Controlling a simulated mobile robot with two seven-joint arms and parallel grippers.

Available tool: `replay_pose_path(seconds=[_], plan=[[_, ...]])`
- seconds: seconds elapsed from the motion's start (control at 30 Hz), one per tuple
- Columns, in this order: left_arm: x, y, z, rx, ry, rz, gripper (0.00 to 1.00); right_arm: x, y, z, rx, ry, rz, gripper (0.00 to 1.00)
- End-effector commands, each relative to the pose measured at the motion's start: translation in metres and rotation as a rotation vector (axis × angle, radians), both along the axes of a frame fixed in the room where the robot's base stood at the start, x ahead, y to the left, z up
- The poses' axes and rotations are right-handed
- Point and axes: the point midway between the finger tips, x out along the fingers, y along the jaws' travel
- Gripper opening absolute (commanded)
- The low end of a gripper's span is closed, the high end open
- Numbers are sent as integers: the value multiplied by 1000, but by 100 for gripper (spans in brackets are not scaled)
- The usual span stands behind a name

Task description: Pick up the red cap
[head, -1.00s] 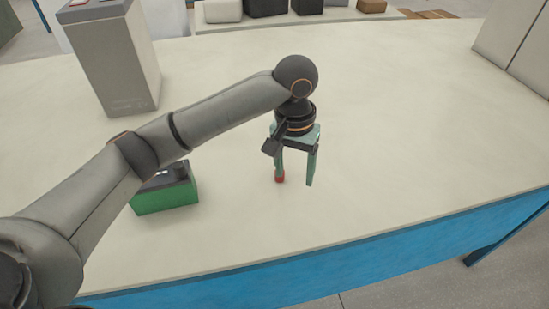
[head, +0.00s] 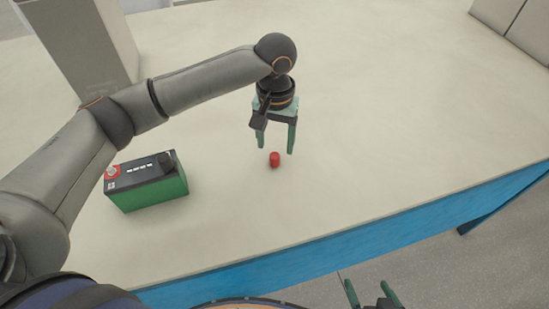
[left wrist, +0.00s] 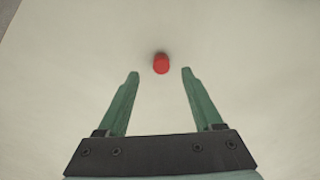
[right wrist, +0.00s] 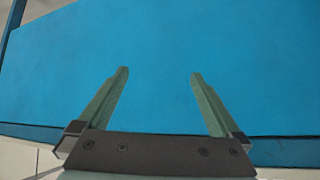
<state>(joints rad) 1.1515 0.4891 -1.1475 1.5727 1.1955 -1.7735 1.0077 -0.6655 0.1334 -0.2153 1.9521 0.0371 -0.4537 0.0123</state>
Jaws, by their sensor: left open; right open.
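The red cap (head: 275,160) is a small red cylinder on the pale tabletop. In the left wrist view the cap (left wrist: 161,63) lies just beyond the fingertips, about midway between their lines. My left gripper (head: 275,149) is open and empty above the table, with its fingers pointing down close to the cap; its fingers also show in the left wrist view (left wrist: 160,73). My right gripper (head: 369,283) is open and empty below the table's front edge. In the right wrist view my right gripper (right wrist: 160,72) faces a blue panel.
A green and black battery (head: 147,183) with a red cap on one terminal stands left of the loose cap. A tall grey block (head: 98,45) stands at the back left, and a pale box (head: 515,25) at the back right. The blue table edge (head: 330,246) runs along the front.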

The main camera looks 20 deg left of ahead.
Motion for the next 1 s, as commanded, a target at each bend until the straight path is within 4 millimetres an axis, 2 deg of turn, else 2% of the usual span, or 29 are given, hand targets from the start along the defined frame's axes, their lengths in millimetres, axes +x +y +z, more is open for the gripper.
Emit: replay_pose_path(seconds=[0.33,0.67,1.0], plan=[[-1,3,-46,1,2,1,68,10,3,1,4,-19,6,100],[0,2,-52,1,0,0,66,10,4,2,4,-18,10,100],[0,2,-52,0,0,-1,28,8,4,-1,3,-13,10,100]])
